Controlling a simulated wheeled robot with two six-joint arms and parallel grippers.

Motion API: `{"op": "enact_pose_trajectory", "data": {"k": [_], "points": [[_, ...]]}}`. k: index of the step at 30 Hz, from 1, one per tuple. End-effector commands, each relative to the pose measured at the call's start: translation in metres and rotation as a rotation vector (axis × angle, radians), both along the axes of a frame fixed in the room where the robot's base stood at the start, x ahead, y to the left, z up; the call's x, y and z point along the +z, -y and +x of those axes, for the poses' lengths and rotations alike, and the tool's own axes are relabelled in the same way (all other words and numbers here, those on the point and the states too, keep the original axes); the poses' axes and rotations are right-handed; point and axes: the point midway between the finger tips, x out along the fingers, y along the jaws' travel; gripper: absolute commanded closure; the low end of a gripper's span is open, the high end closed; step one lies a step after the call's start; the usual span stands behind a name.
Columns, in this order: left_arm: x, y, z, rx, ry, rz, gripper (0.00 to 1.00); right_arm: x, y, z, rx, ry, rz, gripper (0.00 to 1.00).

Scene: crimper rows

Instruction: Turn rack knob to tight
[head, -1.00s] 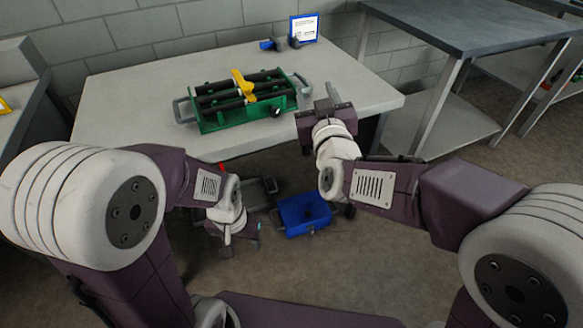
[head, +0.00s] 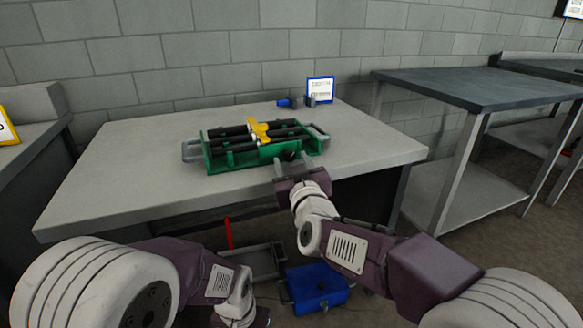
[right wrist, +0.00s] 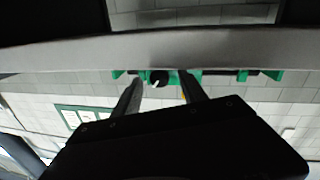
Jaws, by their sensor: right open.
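A green rack (head: 218,160) with black rollers and a yellow lever (head: 259,131) sits on the light grey table (head: 130,182). Its black knob (head: 289,155) is low on the front face, near the right end. My right gripper (head: 294,170) is open and empty at the table's front edge, just in front of the knob and apart from it. In the right wrist view the knob (right wrist: 158,78) shows between and beyond the two spread fingers (right wrist: 160,90). The knob's marking is too small to read. My left gripper is low at the bottom edge, its fingers not clear.
A blue-framed sign (head: 320,90) and a small blue tool (head: 285,102) stand at the table's back. A blue box (head: 318,287) and a grey tray (head: 250,262) are below the table. A darker bench (head: 470,88) stands at right. The table's left is clear.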

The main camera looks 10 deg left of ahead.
Motion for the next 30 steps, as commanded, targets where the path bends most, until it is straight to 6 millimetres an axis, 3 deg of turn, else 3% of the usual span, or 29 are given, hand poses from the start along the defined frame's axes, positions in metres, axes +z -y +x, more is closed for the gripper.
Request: {"op": "enact_pose_trajectory", "data": {"k": [10,11,15,16,30], "points": [[-0.0019,0.0000,0.0000,0.000,0.000,0.000,0.49,0.0006,-0.0028,0.0072,-0.001,0.000,0.000,0.50],[-0.0019,0.0000,0.0000,0.000,0.000,0.000,0.49,0.0006,-0.0028,0.0072,-0.001,0.000,0.000,0.56],[-0.0019,0.0000,0.0000,0.000,0.000,0.000,0.49,0.0005,-0.0027,0.0070,-0.001,0.000,0.000,0.95],[-0.0019,0.0000,0.0000,0.000,0.000,0.000,0.49,0.0005,-0.0027,0.0070,-0.001,0.000,0.000,1.00],[0.0065,0.0000,0.0000,0.000,0.000,0.000,0.49,0.0023,-0.0026,0.0072,-0.003,-0.070,0.102,1.00]]}}
